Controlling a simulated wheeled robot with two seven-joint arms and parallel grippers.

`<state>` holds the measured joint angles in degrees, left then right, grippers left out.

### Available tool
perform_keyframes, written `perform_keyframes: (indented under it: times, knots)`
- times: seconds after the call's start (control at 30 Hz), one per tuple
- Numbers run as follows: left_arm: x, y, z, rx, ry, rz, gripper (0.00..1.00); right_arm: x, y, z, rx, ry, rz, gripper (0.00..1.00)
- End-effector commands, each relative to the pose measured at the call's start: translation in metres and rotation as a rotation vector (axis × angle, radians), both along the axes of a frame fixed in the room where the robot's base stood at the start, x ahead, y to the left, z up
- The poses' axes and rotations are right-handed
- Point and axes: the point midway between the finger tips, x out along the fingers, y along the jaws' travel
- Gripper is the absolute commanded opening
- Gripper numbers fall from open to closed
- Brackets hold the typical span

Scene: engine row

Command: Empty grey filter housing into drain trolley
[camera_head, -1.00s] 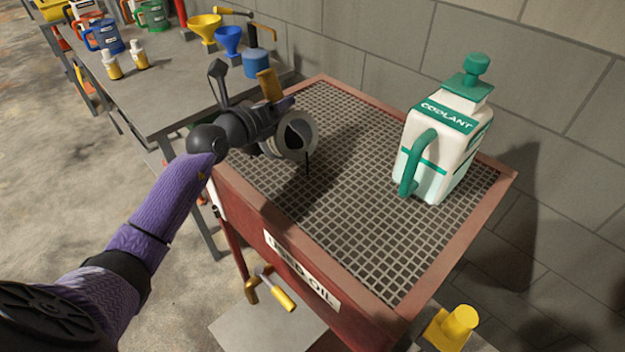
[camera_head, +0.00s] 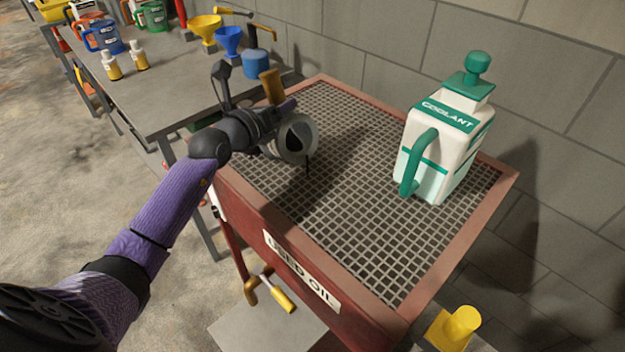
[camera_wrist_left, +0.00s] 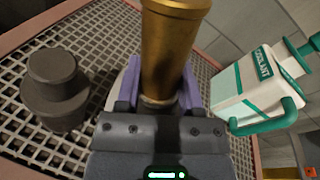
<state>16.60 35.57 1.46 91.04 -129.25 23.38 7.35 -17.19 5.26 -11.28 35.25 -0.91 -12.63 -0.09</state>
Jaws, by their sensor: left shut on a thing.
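The grey filter housing (camera_head: 298,137) is tipped on its side over the drain trolley's left part, and its round mouth with a dark inside faces right. A thin dark streak hangs below the mouth, over the grate. My left gripper (camera_head: 268,124) is shut on the housing, close above the grate. In the left wrist view a brass-coloured cylinder (camera_wrist_left: 174,50) stands up between my left fingers (camera_wrist_left: 157,95), with pale grey edges of the housing behind them. The drain trolley (camera_head: 371,299) is red with a mesh top and a "USED OIL" label. My right gripper is out of view.
A white and green coolant jug (camera_head: 437,160) stands on the right part of the grate. A bench (camera_head: 165,95) with funnels, jugs and bottles is behind at left. A block wall (camera_head: 400,45) runs behind. The grate's front middle is clear.

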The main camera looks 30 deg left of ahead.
Motion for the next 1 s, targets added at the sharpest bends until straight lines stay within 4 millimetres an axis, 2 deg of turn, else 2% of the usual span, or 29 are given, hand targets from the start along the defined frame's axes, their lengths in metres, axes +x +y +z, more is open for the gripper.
perform_keyframes:
  times: [1.0]
  knots:
    - [-0.0022,-0.0066,-0.0008,0.075,-0.03,0.0,0.0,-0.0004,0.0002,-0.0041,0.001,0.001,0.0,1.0]
